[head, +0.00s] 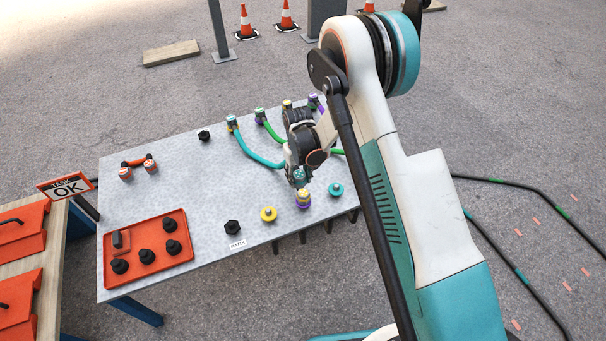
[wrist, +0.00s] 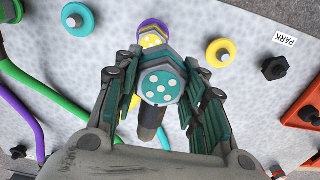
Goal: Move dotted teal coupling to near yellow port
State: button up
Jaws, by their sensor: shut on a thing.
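My gripper (wrist: 160,92) is shut on the dotted teal coupling (wrist: 160,87), a hexagonal teal face with white dots and a dark sleeve. In the head view my gripper (head: 299,170) holds the coupling (head: 298,175) just behind the purple port. The yellow port (wrist: 220,53) is a yellow disc with a pale centre stud and is empty. It shows in the head view (head: 268,214) left of the purple port. Height above the table is hard to tell.
A yellow dotted coupling (wrist: 152,39) sits on the purple port (wrist: 153,25), close to the held coupling. The teal port (head: 335,189) is empty at right. A black PARK post (head: 232,227) stands left of the yellow port. An orange tray (head: 148,268) holds black caps.

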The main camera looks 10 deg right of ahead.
send_over(268, 209)
jog(key=shift+f, duration=0.3)
dwell(0.6)
jog(key=shift+f, duration=3.5)
jog(key=shift+f, duration=0.1)
jog(key=shift+f, duration=0.4)
jog(key=shift+f, duration=0.2)
jog(key=shift+f, duration=0.7)
jog(key=shift+f, duration=0.45)
